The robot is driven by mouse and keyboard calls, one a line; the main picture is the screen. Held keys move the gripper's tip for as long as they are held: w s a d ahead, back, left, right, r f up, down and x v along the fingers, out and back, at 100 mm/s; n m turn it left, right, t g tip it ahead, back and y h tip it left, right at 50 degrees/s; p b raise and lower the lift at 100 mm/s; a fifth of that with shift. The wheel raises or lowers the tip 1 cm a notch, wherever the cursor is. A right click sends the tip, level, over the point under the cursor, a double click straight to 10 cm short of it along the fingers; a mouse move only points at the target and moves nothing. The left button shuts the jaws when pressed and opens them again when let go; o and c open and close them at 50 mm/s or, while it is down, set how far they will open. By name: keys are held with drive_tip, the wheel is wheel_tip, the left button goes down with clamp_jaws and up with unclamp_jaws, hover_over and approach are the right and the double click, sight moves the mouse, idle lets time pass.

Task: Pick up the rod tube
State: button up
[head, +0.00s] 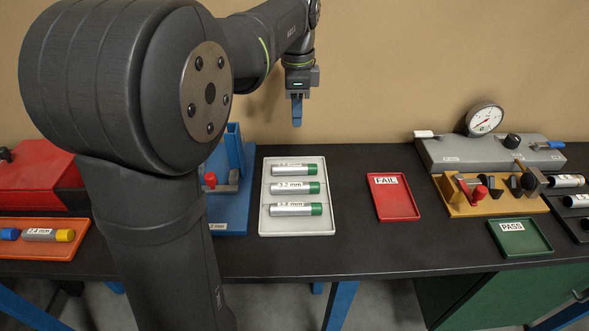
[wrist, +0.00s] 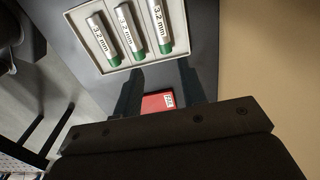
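Three silver tubes with green ends lie side by side in a white tray (head: 296,228): a back tube (head: 294,170), a middle tube (head: 294,188) and a front tube (head: 295,209). In the wrist view they show at the top, each labelled 3.2 mm: a left tube (wrist: 98,32), a middle tube (wrist: 126,26) and a right tube (wrist: 157,23). My gripper (head: 297,122) hangs well above the bench, behind the tray in the head view.
A red FAIL tray (head: 394,198) and a green PASS tray (head: 520,238) lie to the right. A gauge unit (head: 490,152) and a tan fixture (head: 460,204) stand there too. A blue stand (head: 233,215) is left of the white tray; an orange tray (head: 35,249) is far left.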

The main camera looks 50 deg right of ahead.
hover_over(294, 166)
drive_tip(key=f, duration=1.1)
drive_tip(key=shift+s+d+f, duration=0.15)
drive_tip(key=shift+s+f, duration=0.05)
drive_tip(key=shift+f, duration=0.15)
drive_tip(key=shift+w+f, duration=0.15)
drive_tip(key=shift+f, duration=1.2)
drive_tip(key=shift+w+f, duration=0.1)
drive_tip(key=shift+f, duration=1.25)
drive_tip(key=c, duration=0.8)
drive_tip(key=shift+r, duration=0.1)
